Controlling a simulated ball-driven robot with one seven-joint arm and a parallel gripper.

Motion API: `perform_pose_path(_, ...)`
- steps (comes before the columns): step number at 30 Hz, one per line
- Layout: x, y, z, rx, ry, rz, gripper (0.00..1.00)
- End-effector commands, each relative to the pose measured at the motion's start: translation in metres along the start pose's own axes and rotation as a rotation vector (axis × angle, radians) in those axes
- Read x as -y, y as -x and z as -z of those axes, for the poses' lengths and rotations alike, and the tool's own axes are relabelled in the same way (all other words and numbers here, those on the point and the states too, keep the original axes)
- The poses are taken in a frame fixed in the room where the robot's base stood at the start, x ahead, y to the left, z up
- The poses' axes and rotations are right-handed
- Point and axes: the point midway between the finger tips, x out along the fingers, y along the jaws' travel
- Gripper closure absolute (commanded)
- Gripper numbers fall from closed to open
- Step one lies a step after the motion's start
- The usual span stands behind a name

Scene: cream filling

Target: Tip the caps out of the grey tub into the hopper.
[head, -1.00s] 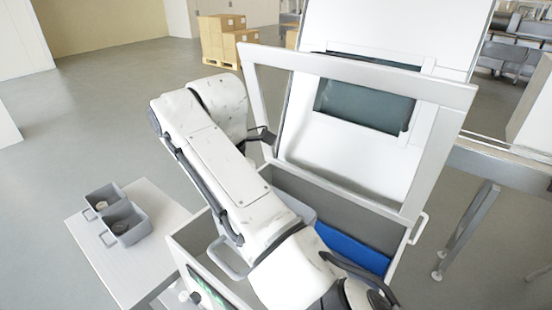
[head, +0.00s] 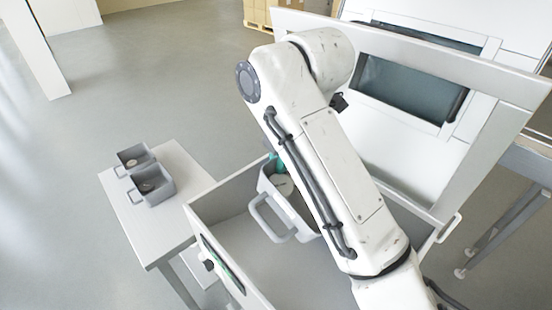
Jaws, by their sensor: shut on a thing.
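The grey tub (head: 266,184) is inside or just above the open hopper (head: 228,196), partly hidden behind my arm. Its looped handle (head: 271,226) faces the front left. Pale round caps (head: 283,184) show inside the tub. How far the tub is tilted is unclear. My gripper (head: 275,163) is mostly hidden by my arm. Only a teal part shows at the tub's far rim, where it is shut on the tub. The visible left part of the hopper floor is bare.
The hopper's raised framed lid (head: 480,150) stands behind my arm. Boxes (head: 258,14) stand far back on open floor.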

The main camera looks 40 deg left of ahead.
Motion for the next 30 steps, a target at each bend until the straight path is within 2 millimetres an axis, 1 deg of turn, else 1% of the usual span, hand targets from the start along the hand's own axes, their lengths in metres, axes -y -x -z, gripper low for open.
perform_pose_path(5, 0.011, 0.014, 0.000, 0.000, -0.003, -0.164, 1.00)
perform_pose_path(16, 0.043, 0.033, 0.000, 0.002, -0.006, -0.560, 1.00)
perform_pose_path(17, 0.045, 0.030, 0.000, 0.002, -0.004, -0.582, 1.00)
perform_pose_path(18, 0.048, 0.031, 0.000, 0.003, -0.004, -0.615, 1.00)
perform_pose_path(30, 0.065, 0.035, -0.001, 0.004, -0.001, -0.813, 1.00)
